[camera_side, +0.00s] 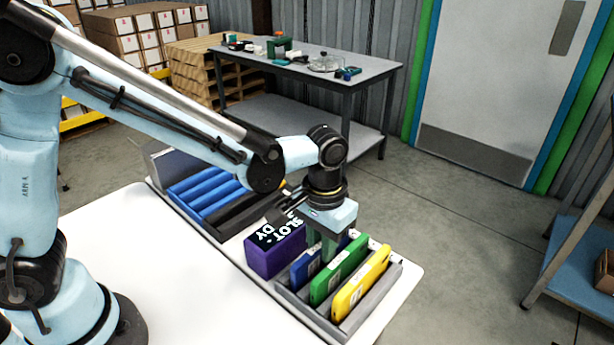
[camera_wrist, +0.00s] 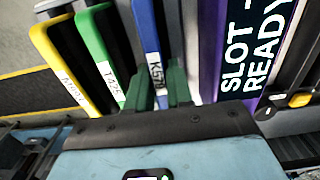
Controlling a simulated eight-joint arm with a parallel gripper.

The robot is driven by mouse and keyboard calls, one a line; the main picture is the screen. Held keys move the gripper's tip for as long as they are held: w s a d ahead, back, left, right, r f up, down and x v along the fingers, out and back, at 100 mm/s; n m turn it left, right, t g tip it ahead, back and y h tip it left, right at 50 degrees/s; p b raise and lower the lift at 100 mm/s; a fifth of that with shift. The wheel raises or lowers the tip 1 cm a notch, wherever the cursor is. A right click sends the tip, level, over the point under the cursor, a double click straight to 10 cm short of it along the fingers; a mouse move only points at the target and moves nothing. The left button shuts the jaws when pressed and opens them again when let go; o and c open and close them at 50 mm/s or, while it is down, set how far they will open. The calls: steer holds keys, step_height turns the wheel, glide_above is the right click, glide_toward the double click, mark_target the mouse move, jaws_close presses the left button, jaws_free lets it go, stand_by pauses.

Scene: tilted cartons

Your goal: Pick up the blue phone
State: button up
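The blue phone (camera_side: 304,268) stands on edge in a grey slotted rack (camera_side: 343,328), left of a green phone and a yellow one. In the wrist view the blue phone (camera_wrist: 146,28) carries a white label. My gripper (camera_side: 329,246) points down at the rack over the blue phone and hides part of it. In the wrist view the green fingers of my gripper (camera_wrist: 160,88) lie on either side of the blue phone, very close to its faces. I cannot tell whether they press on it.
The green phone (camera_side: 338,272) and yellow phone (camera_side: 361,284) stand close on the right. A purple box (camera_side: 273,257) with white lettering stands close on the left. Several blue rolls (camera_side: 209,192) lie in a tray farther back. The white table (camera_side: 165,270) is bare in front.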

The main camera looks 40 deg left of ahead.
jaws_close()
